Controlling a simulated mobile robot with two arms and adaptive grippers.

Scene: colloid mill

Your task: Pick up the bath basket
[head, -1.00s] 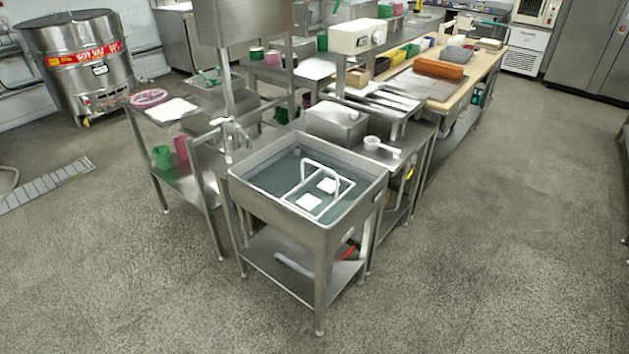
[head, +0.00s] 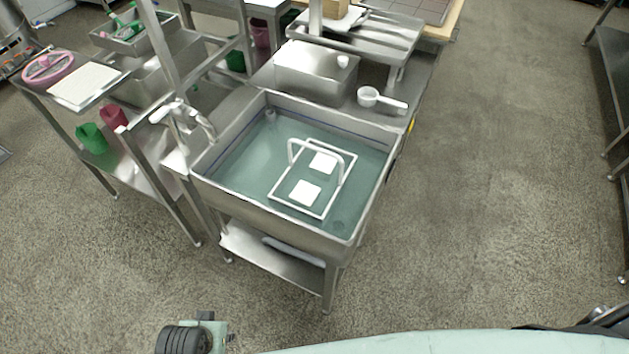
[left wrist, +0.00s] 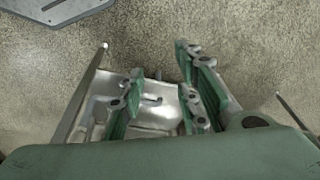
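The bath basket (head: 318,180) is a white wire frame with a raised loop handle. In the head view it sits in the greenish water of a square steel sink (head: 285,222), with two white blocks (head: 305,192) inside its frame. The handle stands up and is unobstructed. My left gripper (left wrist: 160,95) shows in the left wrist view with its green fingers apart and nothing seen between them but a blurred steel surface beyond. The basket cannot be made out there.
A faucet (head: 185,118) stands at the sink's left rim. A steel box (head: 315,72) and a white scoop (head: 375,98) lie on the counter behind. A side table (head: 88,83) with a pink item is at left. Open floor lies in front and right.

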